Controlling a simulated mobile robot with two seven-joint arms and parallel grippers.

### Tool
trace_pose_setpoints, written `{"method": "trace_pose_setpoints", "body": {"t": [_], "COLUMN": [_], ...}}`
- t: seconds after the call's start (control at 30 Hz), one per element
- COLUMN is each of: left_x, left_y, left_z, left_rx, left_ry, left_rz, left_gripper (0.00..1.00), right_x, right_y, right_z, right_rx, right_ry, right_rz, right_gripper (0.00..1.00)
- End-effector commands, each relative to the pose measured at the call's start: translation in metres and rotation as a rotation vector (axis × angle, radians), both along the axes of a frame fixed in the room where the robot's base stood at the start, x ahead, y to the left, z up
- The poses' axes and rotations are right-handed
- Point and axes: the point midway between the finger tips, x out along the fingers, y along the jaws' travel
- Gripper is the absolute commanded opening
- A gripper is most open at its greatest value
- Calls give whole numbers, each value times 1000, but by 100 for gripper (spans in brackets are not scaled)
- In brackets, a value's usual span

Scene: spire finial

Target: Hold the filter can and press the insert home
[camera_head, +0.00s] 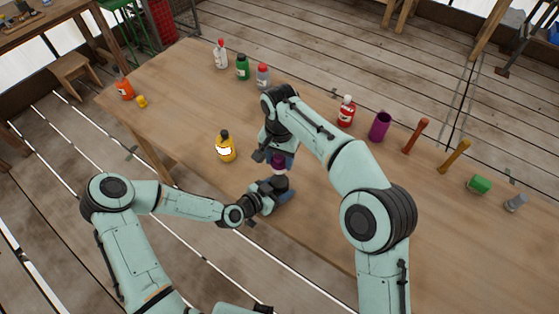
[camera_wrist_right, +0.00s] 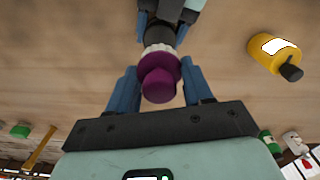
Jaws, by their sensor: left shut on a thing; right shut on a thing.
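A dark purple piece, which I take for the insert (camera_wrist_right: 158,86), sits between the blue fingers of my right gripper (camera_wrist_right: 158,80) in the right wrist view. Behind it is a pale, whitish ring (camera_wrist_right: 161,49), apparently part of the filter can, most of which is hidden. In the head view the purple piece (camera_head: 279,161) shows above the table, under my right gripper (camera_head: 276,156). My left gripper (camera_head: 281,181) is just below it, shut on the can. The can and insert are in line and close together; I cannot tell how deep the insert sits.
A yellow bottle (camera_head: 225,147) stands left of the grippers. A red-and-white bottle (camera_head: 346,111), purple cup (camera_head: 380,126), red stick (camera_head: 416,137) and yellow stick (camera_head: 454,155) stand to the right. Several bottles line the back of the wooden table (camera_head: 330,200). The table's front is clear.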

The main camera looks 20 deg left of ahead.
Motion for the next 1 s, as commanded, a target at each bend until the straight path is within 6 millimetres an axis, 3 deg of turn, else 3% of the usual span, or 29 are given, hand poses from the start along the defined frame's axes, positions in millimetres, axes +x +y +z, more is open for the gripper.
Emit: {"method": "trace_pose_setpoints", "body": {"t": [0.7,1.0], "left_x": [0,0], "left_y": [0,0], "left_z": [0,0], "left_rx": [-1,-1], "left_ry": [-1,-1], "left_rz": [0,0], "left_gripper": [32,32], "right_x": [-1,0], "right_y": [-1,-1], "right_z": [-56,-67], "right_rx": [2,3], "right_ry": [-12,-12], "right_rz": [-61,-62], "right_gripper": [17,17]}}
